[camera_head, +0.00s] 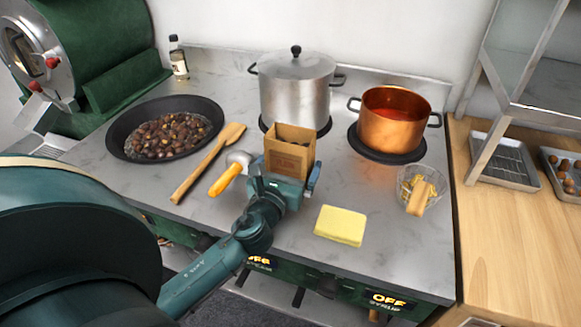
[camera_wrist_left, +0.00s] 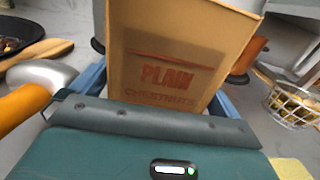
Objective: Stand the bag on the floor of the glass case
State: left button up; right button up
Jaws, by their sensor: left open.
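The bag (camera_head: 292,158), a brown open-topped paper bag, stands upright on the grey steel counter in front of the silver pot. In the left wrist view the bag (camera_wrist_left: 172,72) fills the middle and reads "PLAIN CHESTNUTS". My left gripper (camera_head: 286,176) is open, with its blue fingers on either side of the bag's lower part. Whether they touch the bag I cannot tell. A metal-framed case (camera_head: 545,115), which looks like the glass case, stands at the right edge, only partly in view. My right gripper is not in view.
A pan of chestnuts (camera_head: 115,142), wooden spatula (camera_head: 208,163) and orange-handled scoop (camera_head: 226,179) lie left of the bag. The silver pot (camera_head: 297,92), copper pot (camera_head: 393,130), wire basket (camera_head: 424,180) and yellow sponge (camera_head: 341,225) are around it. Trays (camera_head: 503,165) rest on the wooden counter (camera_head: 500,240).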

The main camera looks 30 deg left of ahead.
aim_at(295, 138)
pick_arm(q)
jog(key=shift+w+a, duration=0.1)
jog(key=shift+w, duration=0.3)
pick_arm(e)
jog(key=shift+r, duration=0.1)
pick_arm(q)
jog(key=shift+c, duration=0.2)
jog(key=c, duration=1)
notch_tip(295, 138, up, 5)
jog(key=shift+f+p, duration=0.2)
jog(key=shift+p, duration=0.9)
notch_tip(295, 138, up, 5)
jog(key=shift+r+p, duration=0.1)
jog(key=shift+p, duration=0.7)
jog(key=shift+r, duration=0.2)
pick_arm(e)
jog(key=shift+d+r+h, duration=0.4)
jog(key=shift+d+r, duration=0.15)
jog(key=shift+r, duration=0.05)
